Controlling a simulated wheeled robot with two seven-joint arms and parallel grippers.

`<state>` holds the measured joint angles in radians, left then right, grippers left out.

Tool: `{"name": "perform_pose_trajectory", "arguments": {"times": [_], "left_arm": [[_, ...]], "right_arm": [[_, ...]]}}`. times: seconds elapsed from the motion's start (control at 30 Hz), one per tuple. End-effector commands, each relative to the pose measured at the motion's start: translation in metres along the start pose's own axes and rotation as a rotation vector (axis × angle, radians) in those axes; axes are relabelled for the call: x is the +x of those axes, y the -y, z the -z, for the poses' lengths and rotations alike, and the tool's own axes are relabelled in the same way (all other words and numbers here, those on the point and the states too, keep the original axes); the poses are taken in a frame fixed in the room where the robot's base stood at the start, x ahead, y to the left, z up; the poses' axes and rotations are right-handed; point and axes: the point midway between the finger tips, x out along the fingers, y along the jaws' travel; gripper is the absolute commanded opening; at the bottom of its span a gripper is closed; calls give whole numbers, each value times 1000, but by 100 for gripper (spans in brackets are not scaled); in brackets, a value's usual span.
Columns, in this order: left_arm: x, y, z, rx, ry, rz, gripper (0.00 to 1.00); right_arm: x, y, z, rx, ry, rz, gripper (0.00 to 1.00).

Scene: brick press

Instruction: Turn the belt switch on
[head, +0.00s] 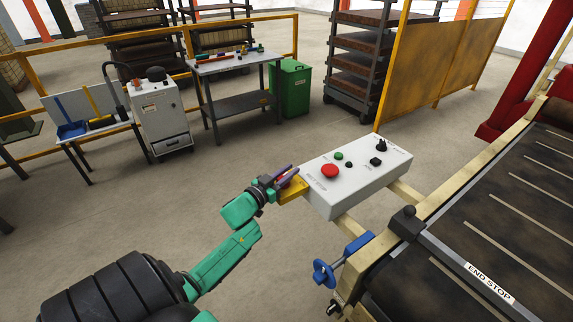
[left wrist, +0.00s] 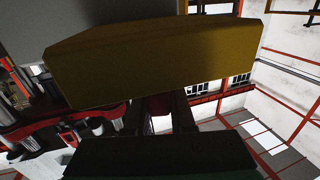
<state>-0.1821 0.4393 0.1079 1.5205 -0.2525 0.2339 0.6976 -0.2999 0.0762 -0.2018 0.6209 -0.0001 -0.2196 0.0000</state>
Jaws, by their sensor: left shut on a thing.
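A white control box (head: 357,174) stands beside the conveyor. Its top carries a red mushroom button (head: 330,171), a green button (head: 338,156), and black controls, one a knob (head: 381,146). A yellow housing (head: 294,190) sits on the box's left end; in the left wrist view it fills the top (left wrist: 150,62). My left gripper (head: 284,177) is at this housing, shut on a small red part that shows between its fingers in the left wrist view (left wrist: 160,118). The fingers hide most of that red part, so its position cannot be read. My right gripper is not in view.
The conveyor belt (head: 520,190) with an end-stop bar (head: 475,270) lies at right. A blue clamp (head: 345,258) is on its near frame. A yellow mesh fence (head: 440,60), a work table (head: 235,62) and a green bin (head: 292,88) stand farther back.

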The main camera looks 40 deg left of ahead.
Motion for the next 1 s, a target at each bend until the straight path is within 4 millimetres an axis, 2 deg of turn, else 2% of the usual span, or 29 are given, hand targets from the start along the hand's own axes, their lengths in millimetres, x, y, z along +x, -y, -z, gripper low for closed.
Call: {"name": "perform_pose_trajectory", "arguments": {"times": [0.17, 0.37, 0.47, 0.8, 1.0], "left_arm": [[0, -4, -4, 8, 6, -169, 0], [-1, -9, -9, 9, 4, -358, 0], [-2, -12, -12, 9, 3, -453, 0], [-7, -20, -13, 9, -3, -762, 0], [-10, -24, -8, 6, -4, -908, 0]], "right_arm": [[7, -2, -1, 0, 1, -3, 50], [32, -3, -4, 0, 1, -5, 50], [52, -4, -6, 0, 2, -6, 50], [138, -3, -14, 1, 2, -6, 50], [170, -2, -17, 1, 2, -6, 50]]}}
